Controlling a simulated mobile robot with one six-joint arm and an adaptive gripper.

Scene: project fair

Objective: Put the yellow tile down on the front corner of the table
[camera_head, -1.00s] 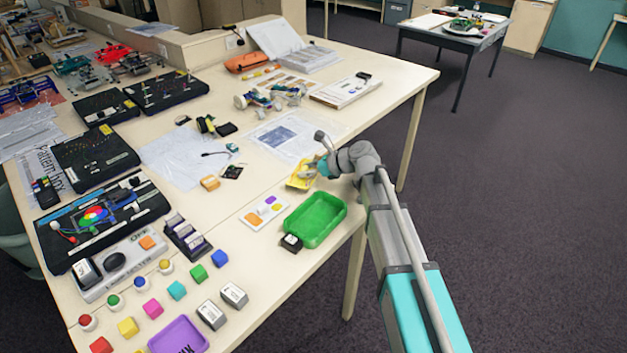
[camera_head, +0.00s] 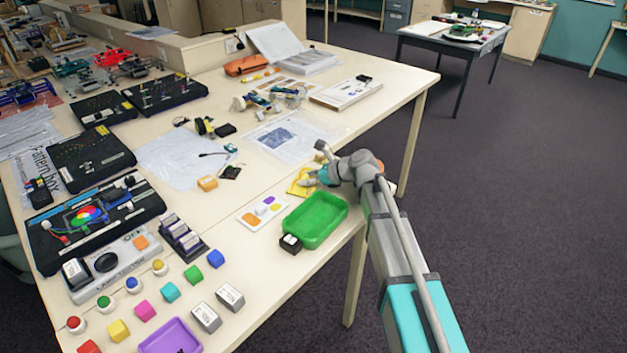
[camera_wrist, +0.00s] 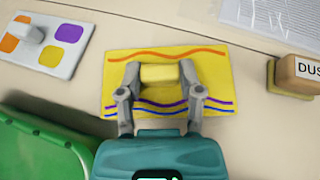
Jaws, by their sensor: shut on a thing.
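My gripper (camera_wrist: 159,70) is shut on this block, one finger on each side. In the head view the tile (camera_head: 299,188) is partly hidden by my gripper (camera_head: 314,180), close to the right edge of the cream table (camera_head: 268,268). The tile looks flat and at or just over the tabletop; I cannot tell whether it touches.
A green tray (camera_head: 316,222) and a white card with coloured patches (camera_head: 262,212) lie close by. A wooden block lettered DUS (camera_wrist: 300,70) is right of the tile in the wrist view. A clear plastic sleeve (camera_head: 290,138) lies beyond. Bare tabletop shows around the tile.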

